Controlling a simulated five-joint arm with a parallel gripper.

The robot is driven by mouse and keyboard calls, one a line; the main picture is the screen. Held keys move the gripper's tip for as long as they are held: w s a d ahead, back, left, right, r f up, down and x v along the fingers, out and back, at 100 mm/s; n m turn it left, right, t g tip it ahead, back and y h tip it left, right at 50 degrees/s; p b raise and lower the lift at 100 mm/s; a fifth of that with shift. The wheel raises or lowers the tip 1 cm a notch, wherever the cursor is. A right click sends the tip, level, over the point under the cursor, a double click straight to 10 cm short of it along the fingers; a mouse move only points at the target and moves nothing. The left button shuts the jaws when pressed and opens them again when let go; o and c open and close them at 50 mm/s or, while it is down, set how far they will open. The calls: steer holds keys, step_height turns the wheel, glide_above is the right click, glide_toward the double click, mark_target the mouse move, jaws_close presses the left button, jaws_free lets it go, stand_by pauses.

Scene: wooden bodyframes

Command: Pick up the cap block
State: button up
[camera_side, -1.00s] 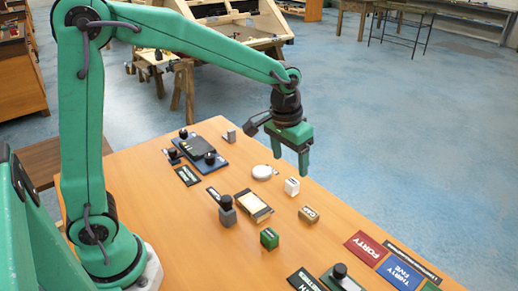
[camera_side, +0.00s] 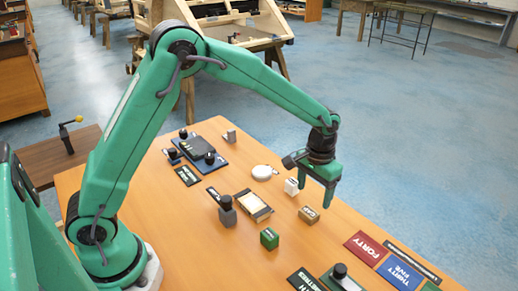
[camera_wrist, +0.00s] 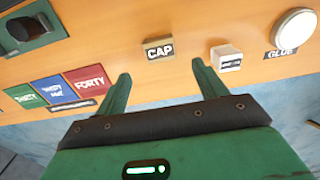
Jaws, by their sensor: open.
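The cap block (camera_side: 309,214) is a small brown block with a dark top, standing on the wooden table. In the wrist view the cap block (camera_wrist: 159,48) shows a black face lettered "CAP", beyond my fingertips and between their lines. My gripper (camera_side: 318,196) is open and empty, pointing down above the table close to the cap block. In the wrist view both fingers of my gripper (camera_wrist: 160,72) are spread apart, with nothing between them. I see no contact with the block.
A white block (camera_side: 291,186) stands just behind the cap block, near a round white disc (camera_side: 262,172). A green block (camera_side: 269,238) stands to the front left. Red (camera_side: 366,247) and blue (camera_side: 399,272) number cards lie to the right. Bare table surrounds the cap block.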

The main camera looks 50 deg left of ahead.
mark_target(311, 211)
steer(key=shift+f, duration=0.8)
steer(key=shift+f, duration=2.6)
steer(key=c, duration=1.1)
